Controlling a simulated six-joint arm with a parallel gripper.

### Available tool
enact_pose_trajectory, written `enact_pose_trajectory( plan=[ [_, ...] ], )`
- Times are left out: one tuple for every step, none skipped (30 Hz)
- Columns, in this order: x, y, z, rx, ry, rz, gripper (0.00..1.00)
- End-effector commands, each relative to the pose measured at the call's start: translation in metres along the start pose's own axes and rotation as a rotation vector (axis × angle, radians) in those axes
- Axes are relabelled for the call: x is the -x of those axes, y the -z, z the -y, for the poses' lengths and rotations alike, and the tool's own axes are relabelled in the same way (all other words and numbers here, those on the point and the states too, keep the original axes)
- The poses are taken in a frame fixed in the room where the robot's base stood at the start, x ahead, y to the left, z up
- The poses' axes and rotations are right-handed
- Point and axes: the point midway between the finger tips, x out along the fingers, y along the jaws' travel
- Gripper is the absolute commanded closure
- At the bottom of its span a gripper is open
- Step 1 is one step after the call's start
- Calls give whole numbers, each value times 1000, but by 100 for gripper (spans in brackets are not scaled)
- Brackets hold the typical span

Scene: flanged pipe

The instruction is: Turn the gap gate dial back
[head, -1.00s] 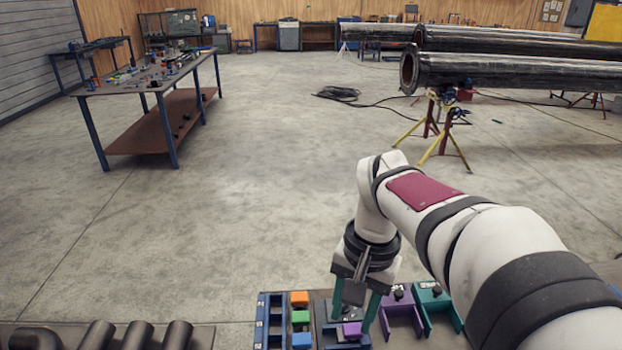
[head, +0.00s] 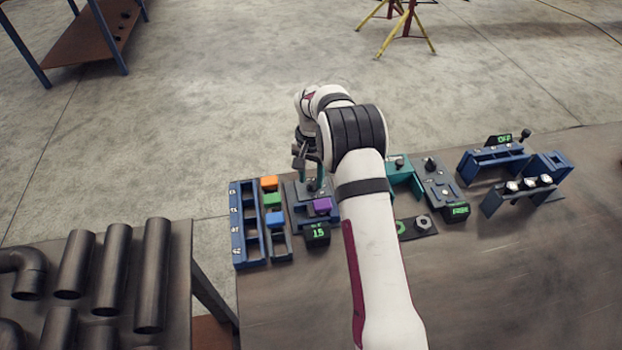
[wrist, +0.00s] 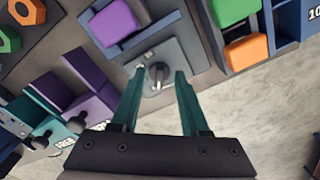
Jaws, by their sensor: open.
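The gap gate fixture (head: 293,193) is a dark plate on the bench. It carries a purple block (head: 322,205) and a small display (head: 317,235) showing a green 15. In the head view, my gripper (head: 310,172) is over the plate's far end, partly hidden by my arm.
Left of the fixture are a blue rack (head: 238,225) and orange, green and blue blocks (head: 273,200). Right are a teal bracket (head: 402,172) and a blue fixture reading OFF (head: 497,155). Dark pipes (head: 110,268) lie on the left bench. The front bench (head: 500,270) is clear.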

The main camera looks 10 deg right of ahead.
Motion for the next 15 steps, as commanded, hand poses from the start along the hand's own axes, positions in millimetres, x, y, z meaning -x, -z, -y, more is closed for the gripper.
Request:
enact_pose_trajectory(
  plan=[
    [-6,0,0,-1,-1,2,55],
    [-8,0,0,-1,0,1,55],
    [-11,0,0,-1,0,0,55],
    [-12,0,0,-1,0,0,55],
    [-13,0,0,-1,0,0,55],
    [-14,0,0,-1,0,1,55],
    [-15,0,0,-1,0,1,55],
    [-15,0,0,-1,0,0,55],
    [-15,0,0,-1,0,0,55],
    [-15,0,0,-1,0,0,55],
    [-15,0,0,-1,0,0,55],
    [-15,0,0,-1,0,0,55],
    [-15,0,0,-1,0,0,55],
    [-14,0,0,-1,0,0,60],
    [-14,0,0,-1,0,0,68]
  ],
)
